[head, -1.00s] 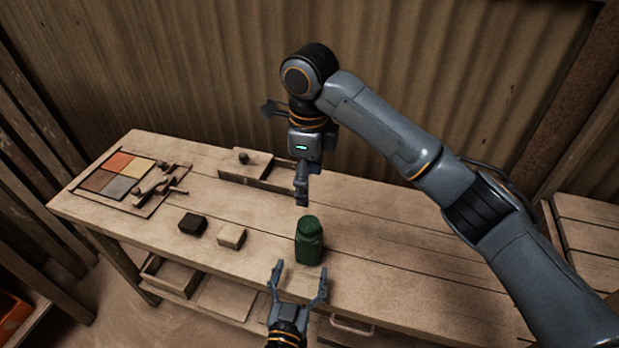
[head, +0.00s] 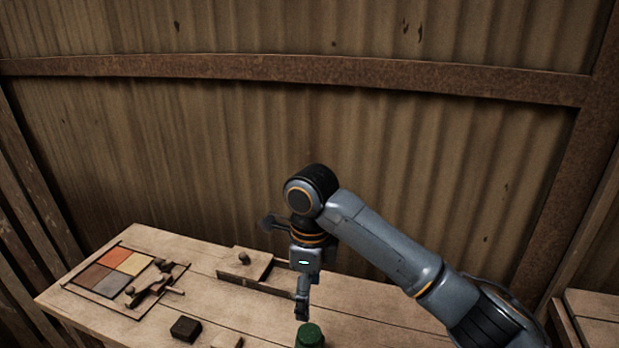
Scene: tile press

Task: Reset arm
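My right arm reaches in from the right, and its gripper (head: 302,308) points down over the workbench (head: 215,268). I see the fingers edge-on, so their opening does not show. A green bottle (head: 310,337) shows at the bottom edge, just below the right fingertips in the picture. Only its top part is in view, and I cannot tell whether the fingertips touch it. My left gripper is out of view.
A tray of coloured tiles (head: 113,269) lies at the bench's left, with a wooden tool (head: 148,288) beside it. A wooden box with a dark knob (head: 244,258) stands at the back. A dark block (head: 186,328) and a pale block (head: 227,341) lie in front.

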